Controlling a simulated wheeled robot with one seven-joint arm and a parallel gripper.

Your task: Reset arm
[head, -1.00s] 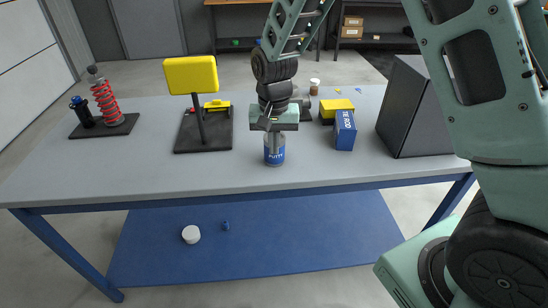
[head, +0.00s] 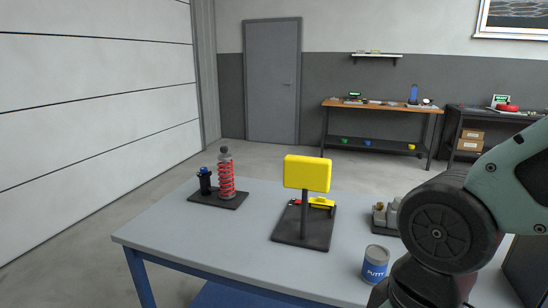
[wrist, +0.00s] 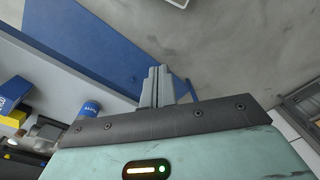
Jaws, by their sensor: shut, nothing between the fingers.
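My gripper (wrist: 157,86) shows in the wrist view with its two grey fingers together and nothing between them. It hangs clear of the table, with the lower blue shelf (wrist: 105,45) and the concrete floor behind it. In the head view my arm is folded at the right edge, and the gripper itself is out of that picture. The blue putty can (head: 374,265) stands upright on the grey table (head: 180,248), close to my arm in the picture. In the wrist view the can (wrist: 90,108) lies left of the fingers, apart from them.
On the table stand a yellow panel (head: 307,173) on a black base, a red coil spring (head: 225,180) and a grey part (head: 384,215). A workbench (head: 375,108) stands at the back wall. Open floor (wrist: 225,50) shows beyond the table edge in the wrist view.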

